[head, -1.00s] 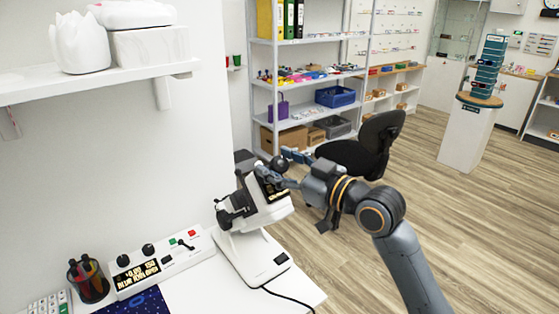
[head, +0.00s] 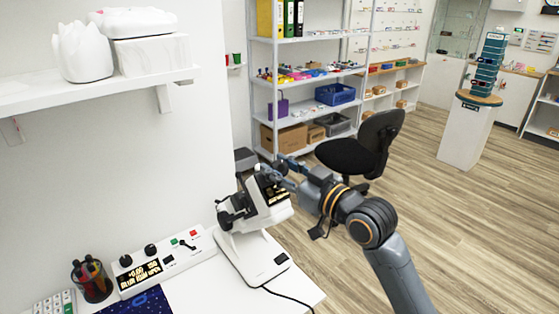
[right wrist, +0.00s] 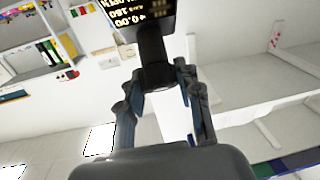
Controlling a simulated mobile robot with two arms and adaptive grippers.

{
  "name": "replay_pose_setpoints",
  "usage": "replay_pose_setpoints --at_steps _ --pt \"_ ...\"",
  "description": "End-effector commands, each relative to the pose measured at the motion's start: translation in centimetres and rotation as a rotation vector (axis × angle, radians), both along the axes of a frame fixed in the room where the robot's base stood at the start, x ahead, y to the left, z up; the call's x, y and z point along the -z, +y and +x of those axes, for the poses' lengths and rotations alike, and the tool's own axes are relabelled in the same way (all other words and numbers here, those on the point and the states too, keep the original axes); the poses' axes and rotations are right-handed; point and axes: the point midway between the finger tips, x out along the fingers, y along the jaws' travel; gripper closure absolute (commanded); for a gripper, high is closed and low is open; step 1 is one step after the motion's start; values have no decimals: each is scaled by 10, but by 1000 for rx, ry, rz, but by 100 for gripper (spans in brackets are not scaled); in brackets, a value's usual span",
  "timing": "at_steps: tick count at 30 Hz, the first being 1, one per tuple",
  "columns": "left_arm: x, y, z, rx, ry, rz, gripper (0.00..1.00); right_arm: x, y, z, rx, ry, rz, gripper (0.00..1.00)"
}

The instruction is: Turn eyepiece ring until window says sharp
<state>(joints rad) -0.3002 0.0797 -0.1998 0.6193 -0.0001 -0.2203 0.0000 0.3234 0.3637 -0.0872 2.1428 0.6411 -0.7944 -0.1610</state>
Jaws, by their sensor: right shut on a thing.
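The white instrument (head: 252,262) stands on the white table, with black parts on its upper body. A dark window (head: 277,197) on its head shows lit text. It also shows upside down in the right wrist view (right wrist: 135,12), too cut off to read whole. My right gripper (head: 271,172) is at the top of the instrument. In the right wrist view its fingers (right wrist: 160,78) are shut on the black eyepiece ring (right wrist: 153,50), one on each side. In the head view the fingers hide most of the ring. My left gripper is not in view.
A white control box (head: 190,259) with knobs, a lit display (head: 140,276) and a small lever stands left of the instrument; its lower line seems to begin with "BLUR". A pen cup (head: 93,283) stands beside it. A shelf (head: 110,82) overhangs the left. A black chair (head: 360,152) stands behind my right arm.

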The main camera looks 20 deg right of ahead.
Motion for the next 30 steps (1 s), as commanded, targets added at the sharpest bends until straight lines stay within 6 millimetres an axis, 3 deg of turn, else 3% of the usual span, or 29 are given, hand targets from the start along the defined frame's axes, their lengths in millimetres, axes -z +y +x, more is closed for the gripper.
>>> replay_pose_setpoints --at_steps 3,12,19,30 --pt "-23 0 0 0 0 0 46 -6 1 -1 55 25 58 97" --pt "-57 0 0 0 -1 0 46 -4 1 0 196 74 189 97" --pt "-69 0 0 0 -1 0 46 -2 0 0 262 94 248 97" --pt "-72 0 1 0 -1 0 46 0 -1 0 285 98 269 97"
